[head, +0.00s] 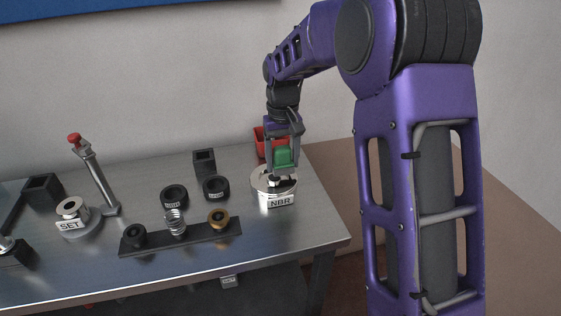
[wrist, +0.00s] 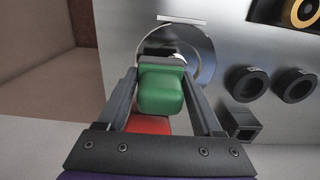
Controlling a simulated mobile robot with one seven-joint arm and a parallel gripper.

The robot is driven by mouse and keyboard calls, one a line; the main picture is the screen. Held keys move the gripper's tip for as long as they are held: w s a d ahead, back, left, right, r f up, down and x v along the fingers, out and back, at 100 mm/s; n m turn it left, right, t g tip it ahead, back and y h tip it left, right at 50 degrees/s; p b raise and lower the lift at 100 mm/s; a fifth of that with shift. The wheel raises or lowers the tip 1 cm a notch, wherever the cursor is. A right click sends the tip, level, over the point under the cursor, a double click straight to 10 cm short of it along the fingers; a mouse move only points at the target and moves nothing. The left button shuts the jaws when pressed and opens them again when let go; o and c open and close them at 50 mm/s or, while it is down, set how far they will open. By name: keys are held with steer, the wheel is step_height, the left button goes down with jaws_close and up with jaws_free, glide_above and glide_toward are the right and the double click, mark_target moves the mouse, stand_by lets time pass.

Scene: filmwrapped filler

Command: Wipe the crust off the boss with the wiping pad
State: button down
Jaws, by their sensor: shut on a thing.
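My gripper (head: 283,165) is shut on a green block, which I take to be the wiping pad (head: 283,155). In the wrist view the green pad (wrist: 160,92) sits between the two fingers. The gripper is over a round silver fixture labelled NBR (head: 268,193) at the table's right end. A dark part shows at its centre, right under the fingertips; this may be the boss, but the pad and fingers partly hide it. I cannot tell whether the pad touches it, and no crust can be made out.
A red bin (head: 259,143) stands just behind the gripper. Black rings (head: 216,188), a black square holder (head: 204,162) and a black rail (head: 190,234) with small parts lie to the left. A SET fixture (head: 71,222) and red-knobbed lever (head: 92,172) stand farther left. The metal table's (head: 310,231) front right corner is bare.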

mark_target(282, 147)
steer(key=shift+a+r+p, duration=0.1)
steer(key=shift+r+p, duration=0.2)
steer(key=shift+r, duration=0.5)
steer(key=shift+r+p, duration=1.9)
steer(key=shift+r, duration=0.55)
steer(key=shift+f, duration=0.1)
